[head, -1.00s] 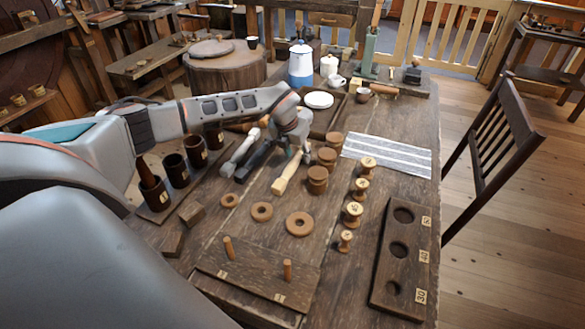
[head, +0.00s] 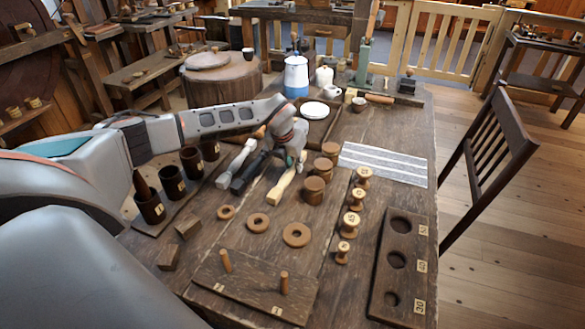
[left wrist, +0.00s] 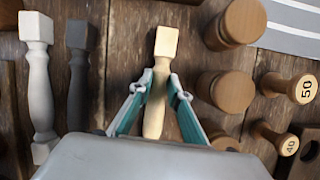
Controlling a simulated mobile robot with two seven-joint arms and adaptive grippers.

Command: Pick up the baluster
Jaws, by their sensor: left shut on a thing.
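A pale wood baluster (left wrist: 163,48) with a square end block lies between my left gripper's fingers (left wrist: 158,86) in the left wrist view. The fingers are shut on its turned part, one on each side. In the head view its pale block end (head: 275,194) points toward the front of the table, and the left gripper (head: 290,167) is over its far part. A dark baluster (head: 249,174) and a whitish baluster (head: 236,163) lie to its left. The pale one's lower end is hidden by my gripper body in the wrist view. My right gripper is not in view.
Round wooden pots (head: 313,190) stand close to the right. Labelled spools (head: 351,222) and a holed board (head: 398,258) are farther right. Wooden rings (head: 296,234) and a pegged board (head: 250,288) lie in front. Dark cups (head: 171,182) stand at the left.

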